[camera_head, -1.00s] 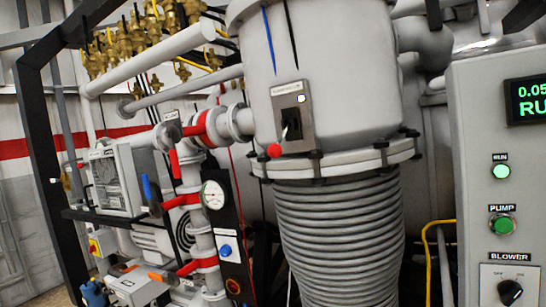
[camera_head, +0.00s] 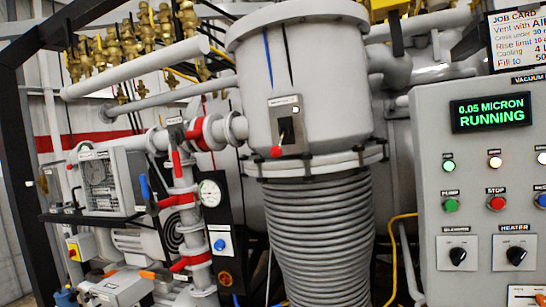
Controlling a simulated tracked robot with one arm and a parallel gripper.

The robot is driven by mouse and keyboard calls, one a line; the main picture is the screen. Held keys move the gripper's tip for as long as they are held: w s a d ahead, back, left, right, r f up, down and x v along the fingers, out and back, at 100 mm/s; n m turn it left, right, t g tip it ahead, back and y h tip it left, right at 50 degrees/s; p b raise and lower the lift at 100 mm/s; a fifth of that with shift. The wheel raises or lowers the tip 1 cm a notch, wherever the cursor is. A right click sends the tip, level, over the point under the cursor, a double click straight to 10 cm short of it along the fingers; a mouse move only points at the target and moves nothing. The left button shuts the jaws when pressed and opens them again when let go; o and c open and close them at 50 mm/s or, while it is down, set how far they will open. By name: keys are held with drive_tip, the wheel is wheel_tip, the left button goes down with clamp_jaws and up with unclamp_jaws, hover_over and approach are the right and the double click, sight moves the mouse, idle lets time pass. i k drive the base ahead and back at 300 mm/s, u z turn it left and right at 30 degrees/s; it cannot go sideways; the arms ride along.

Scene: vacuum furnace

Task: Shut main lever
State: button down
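A dark lever with a red knob (camera_head: 276,152) sits on a grey plate (camera_head: 286,124) on the front of the grey vessel (camera_head: 310,80). The knob points down and left. A small label above the plate is too blurred to read. Left of it, a red handle (camera_head: 176,163) hangs nearly vertical under a labelled valve (camera_head: 175,132) on the grey pipe. A blue handle (camera_head: 145,188) stands tilted lower left. I cannot read which label says main. My gripper does not show clearly in this view.
A grey control panel (camera_head: 430,150) at the right has a green display (camera_head: 491,113) reading 0.05 micron, running. A black frame (camera_head: 40,170) and brass valves (camera_head: 130,40) are at the left.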

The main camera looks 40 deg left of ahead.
sight(275, 151)
drive_tip(key=z, duration=0.1)
drive_tip(key=k, duration=0.1)
drive_tip(key=u, duration=0.4)
drive_tip(key=i, duration=1.3)
drive_tip(key=z, duration=0.25)
